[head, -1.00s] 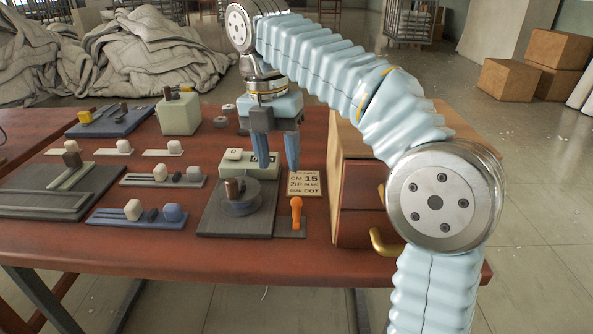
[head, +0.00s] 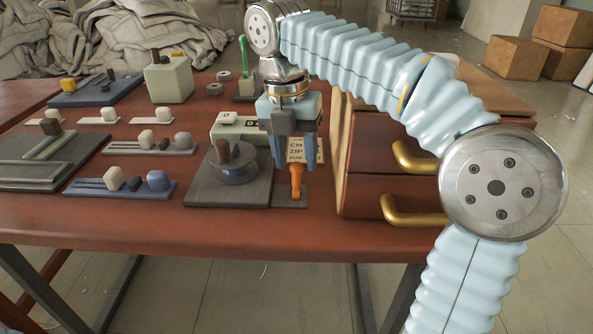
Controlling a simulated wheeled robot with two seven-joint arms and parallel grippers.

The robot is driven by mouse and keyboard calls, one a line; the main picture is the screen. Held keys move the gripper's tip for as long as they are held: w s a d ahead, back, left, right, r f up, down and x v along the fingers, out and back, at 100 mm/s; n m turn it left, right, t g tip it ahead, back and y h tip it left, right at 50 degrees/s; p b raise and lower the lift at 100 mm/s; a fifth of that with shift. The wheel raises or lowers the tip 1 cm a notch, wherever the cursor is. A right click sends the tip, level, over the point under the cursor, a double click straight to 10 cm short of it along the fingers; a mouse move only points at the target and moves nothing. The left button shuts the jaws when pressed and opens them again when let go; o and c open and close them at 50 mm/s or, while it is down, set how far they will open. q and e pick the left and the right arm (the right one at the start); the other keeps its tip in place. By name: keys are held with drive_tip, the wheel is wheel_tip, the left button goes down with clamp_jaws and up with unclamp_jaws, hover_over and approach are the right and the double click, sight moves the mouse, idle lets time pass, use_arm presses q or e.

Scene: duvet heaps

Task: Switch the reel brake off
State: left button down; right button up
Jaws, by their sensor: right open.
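The reel (head: 233,163) with a brown knob lies flat on a dark grey base near the table's front edge. I cannot read a label that tells which part is the brake. My right gripper (head: 293,167) points down with open fingers, one on each side of the orange lever's upper end as seen here. Whether they touch it is unclear. A green lever (head: 243,52) stands on a small base farther back. My left gripper is out of view.
A pale counter box (head: 240,126) stands behind the reel, and a label card (head: 320,152) is partly hidden by the gripper. A drawer cabinet (head: 385,188) with brass handles stands close on the right. Several slider panels (head: 120,188) fill the left of the red table (head: 150,228).

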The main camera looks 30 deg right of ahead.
sight(297, 176)
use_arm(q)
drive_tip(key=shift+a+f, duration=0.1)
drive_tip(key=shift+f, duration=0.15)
use_arm(e)
drive_tip(key=shift+s+f, duration=0.1)
drive_tip(key=shift+f, duration=0.75)
clamp_jaws()
